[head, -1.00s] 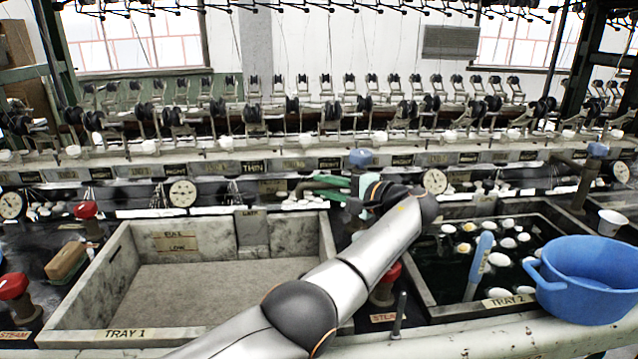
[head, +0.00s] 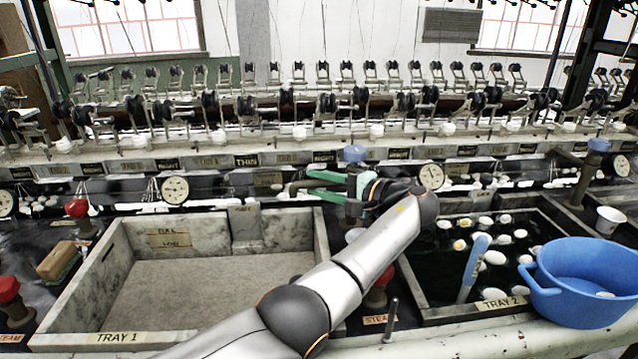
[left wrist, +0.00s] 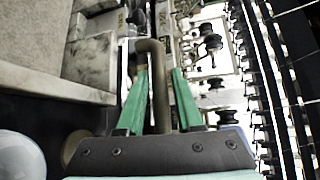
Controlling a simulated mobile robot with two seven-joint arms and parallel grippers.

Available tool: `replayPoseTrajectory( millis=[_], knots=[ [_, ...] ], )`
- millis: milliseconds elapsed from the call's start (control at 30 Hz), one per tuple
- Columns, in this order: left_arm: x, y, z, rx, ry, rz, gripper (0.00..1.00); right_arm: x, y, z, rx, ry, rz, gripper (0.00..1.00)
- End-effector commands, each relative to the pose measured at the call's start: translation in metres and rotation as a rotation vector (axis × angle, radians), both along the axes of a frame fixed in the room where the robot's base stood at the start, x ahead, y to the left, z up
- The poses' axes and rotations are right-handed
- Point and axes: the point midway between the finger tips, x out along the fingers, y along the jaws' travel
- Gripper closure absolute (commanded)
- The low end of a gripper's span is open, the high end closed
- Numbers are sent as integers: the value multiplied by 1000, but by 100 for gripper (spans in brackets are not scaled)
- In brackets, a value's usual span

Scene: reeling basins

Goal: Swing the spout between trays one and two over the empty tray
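Tray 1 (head: 120,338), a grey stone-like basin at left, is empty with a bare floor. Tray 2 (head: 492,305) at right holds dark water and several white cocoons (head: 495,258). The brass spout (left wrist: 152,47) shows in the left wrist view as a bent pipe between my green fingers. In the head view its tip (head: 293,188) pokes out left of the fingers, toward tray 1's back corner; my gripper hides the rest. My left gripper (head: 312,185) also shows in the left wrist view (left wrist: 158,75). Its fingers are apart, around the pipe, with a gap on the right side. My right gripper is out of view.
A blue basin (head: 590,285) stands at tray 2's front right corner, with a blue-handled tool (head: 474,265) beside it. Red valve knobs (head: 77,208) and a brown block (head: 57,260) are left of tray 1. The reeling frame (head: 330,110) runs along the back.

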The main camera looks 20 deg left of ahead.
Motion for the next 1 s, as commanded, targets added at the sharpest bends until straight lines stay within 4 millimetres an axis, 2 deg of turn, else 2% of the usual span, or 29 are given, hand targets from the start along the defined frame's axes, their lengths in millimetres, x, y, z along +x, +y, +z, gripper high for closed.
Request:
replayPoseTrajectory(
  millis=[33,133,467,667,900,967,1000],
  knots=[
    [0,0,0,0,1,0,59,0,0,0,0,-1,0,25],
    [0,0,0,0,1,-1,48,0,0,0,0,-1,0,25],
    [0,0,6,1,-1,-1,48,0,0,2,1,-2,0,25],
    [-1,-1,37,1,-5,-2,48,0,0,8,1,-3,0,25],
    [-19,-9,63,6,-13,-3,48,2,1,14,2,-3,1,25],
    [-24,-11,71,7,-15,-4,44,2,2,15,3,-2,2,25],
    [-28,-13,75,7,-14,-4,48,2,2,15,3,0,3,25]
  ],
)
